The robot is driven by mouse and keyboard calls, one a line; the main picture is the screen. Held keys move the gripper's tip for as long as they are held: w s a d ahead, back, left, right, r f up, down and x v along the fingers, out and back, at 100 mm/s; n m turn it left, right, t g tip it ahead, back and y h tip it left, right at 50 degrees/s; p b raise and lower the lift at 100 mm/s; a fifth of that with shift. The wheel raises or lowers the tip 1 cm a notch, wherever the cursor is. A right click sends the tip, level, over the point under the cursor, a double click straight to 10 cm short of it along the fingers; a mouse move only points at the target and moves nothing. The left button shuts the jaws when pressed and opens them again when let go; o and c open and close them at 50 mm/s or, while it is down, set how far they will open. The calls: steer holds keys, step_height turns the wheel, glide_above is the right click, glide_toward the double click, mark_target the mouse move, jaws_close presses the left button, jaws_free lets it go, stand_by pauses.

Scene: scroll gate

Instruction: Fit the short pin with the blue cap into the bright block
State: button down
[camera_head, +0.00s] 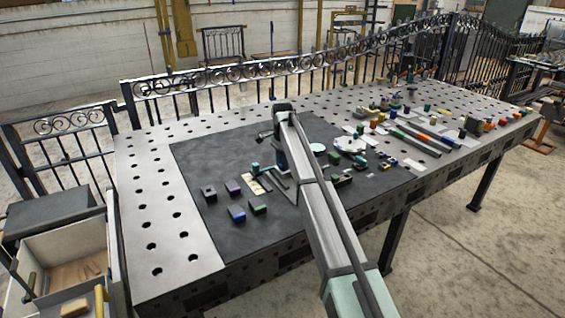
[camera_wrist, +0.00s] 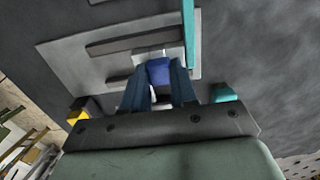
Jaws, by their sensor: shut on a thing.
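In the wrist view, my gripper (camera_wrist: 158,75) is shut on a blue-capped piece (camera_wrist: 158,71), with one dark finger on each side of the cap. The pin's shaft below the cap is hidden. A whitish surface (camera_wrist: 158,51), perhaps the bright block, shows just beyond the cap; I cannot tell whether the pin is in it, touching it or above it. In the head view, my gripper (camera_head: 281,165) is low over the dark mat, largely hidden by my own arm, and the pin cannot be made out there.
A grey plate (camera_wrist: 75,60) with a dark bar (camera_wrist: 120,42) lies under the gripper. A teal bar (camera_wrist: 188,25) stands close on the right. A purple block (camera_head: 233,187), a blue block (camera_head: 237,213) and a green block (camera_head: 258,206) sit left on the mat (camera_head: 200,150).

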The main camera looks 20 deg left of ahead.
steer(key=shift+c, duration=1.7)
jaws_free()
steer(key=shift+r, duration=0.15)
steer(key=shift+r, duration=3.4)
